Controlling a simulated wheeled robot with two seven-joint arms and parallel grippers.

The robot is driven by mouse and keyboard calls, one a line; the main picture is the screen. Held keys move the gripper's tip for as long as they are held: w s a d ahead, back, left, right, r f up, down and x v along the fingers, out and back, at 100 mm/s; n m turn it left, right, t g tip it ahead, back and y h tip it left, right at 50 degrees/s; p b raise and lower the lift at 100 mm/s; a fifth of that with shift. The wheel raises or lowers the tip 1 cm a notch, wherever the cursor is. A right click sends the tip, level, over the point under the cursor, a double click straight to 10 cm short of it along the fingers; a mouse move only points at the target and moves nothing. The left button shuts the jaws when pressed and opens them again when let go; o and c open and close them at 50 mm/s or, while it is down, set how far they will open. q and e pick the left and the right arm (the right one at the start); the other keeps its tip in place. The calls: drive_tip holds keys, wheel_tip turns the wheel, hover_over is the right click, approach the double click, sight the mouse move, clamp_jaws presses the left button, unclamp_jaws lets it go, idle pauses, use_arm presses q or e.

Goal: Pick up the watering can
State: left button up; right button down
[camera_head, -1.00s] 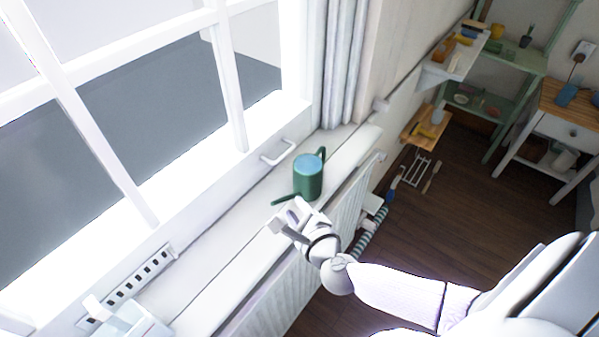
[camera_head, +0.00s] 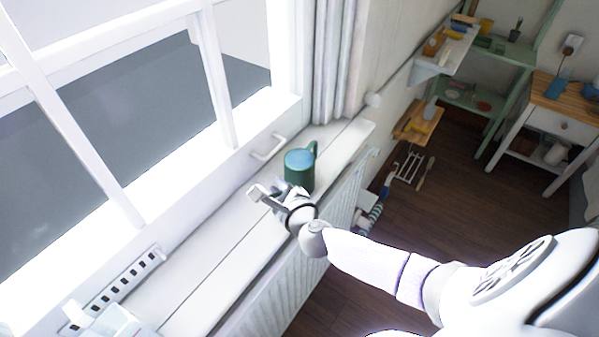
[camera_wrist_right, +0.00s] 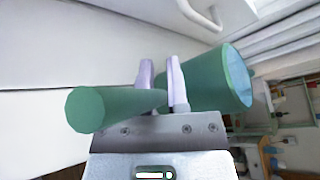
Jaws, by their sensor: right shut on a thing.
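The green watering can (camera_head: 299,175) stands on the white windowsill near its far end, its top pale blue. In the head view my right gripper (camera_head: 268,196) is at its near side and hides the spout and part of the body. In the right wrist view the can's body (camera_wrist_right: 215,80) is right of the fingers and the green tapered spout (camera_wrist_right: 105,107) reaches across to the left. My right gripper (camera_wrist_right: 161,75) is shut on the spout. I cannot tell whether the can is clear of the sill. My left gripper is out of view.
The window with its white handle (camera_head: 267,147) borders the sill (camera_head: 205,275) on the left. A radiator (camera_head: 285,275) is below the sill. A pale box-like thing (camera_head: 112,322) lies at the near end. Shelves (camera_head: 450,45) and a small table (camera_head: 560,125) stand at the far right.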

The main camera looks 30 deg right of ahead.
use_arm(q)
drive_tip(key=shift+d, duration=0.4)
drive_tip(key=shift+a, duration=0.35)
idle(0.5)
use_arm(e)
drive_tip(key=shift+r, duration=0.1)
